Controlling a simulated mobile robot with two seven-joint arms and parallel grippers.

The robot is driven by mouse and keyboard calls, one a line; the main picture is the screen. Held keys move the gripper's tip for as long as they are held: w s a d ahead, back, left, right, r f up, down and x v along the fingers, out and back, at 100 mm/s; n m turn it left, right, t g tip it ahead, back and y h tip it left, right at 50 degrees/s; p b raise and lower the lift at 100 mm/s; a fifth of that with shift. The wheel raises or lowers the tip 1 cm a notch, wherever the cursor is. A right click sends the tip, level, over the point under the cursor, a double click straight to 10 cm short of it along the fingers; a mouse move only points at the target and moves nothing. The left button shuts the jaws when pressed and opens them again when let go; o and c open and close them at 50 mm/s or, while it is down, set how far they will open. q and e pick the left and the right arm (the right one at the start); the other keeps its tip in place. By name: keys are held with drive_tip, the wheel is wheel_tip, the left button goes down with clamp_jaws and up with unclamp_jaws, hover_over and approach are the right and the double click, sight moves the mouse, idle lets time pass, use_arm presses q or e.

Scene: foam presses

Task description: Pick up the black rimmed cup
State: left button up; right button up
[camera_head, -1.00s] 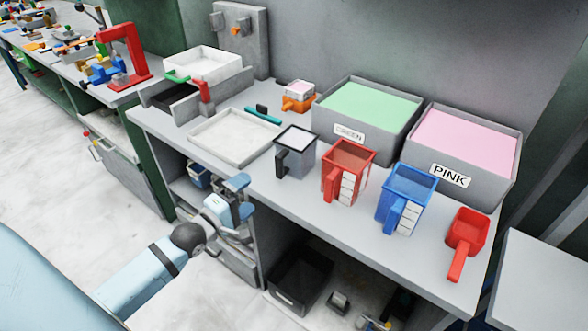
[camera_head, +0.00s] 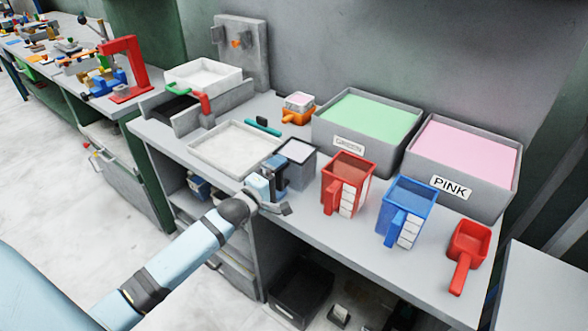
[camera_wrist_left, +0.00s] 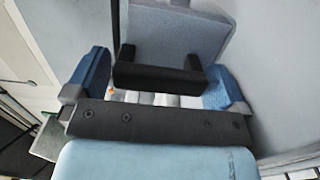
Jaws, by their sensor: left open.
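The black rimmed cup (camera_head: 299,156) is a grey square cup with a black rim, upright on the grey bench. My left gripper (camera_head: 277,184) is at its near left side, open, and covers its handle in the head view. In the left wrist view, the cup's grey wall (camera_wrist_left: 178,32) fills the top middle. My right gripper is not in view.
A red jug (camera_head: 348,178) and a blue jug (camera_head: 407,207) stand right of the cup, with a red scoop (camera_head: 467,245) beyond. A white tray (camera_head: 232,148) is close on the left. Green (camera_head: 366,121) and pink (camera_head: 462,155) foam bins stand behind.

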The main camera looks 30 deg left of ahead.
use_arm(q)
drive_tip(key=shift+w, duration=0.25)
drive_tip(key=c, duration=0.8)
wheel_tip(320, 180, up, 20)
drive_tip(key=shift+r+p, duration=0.1)
drive_tip(key=shift+p, duration=0.85)
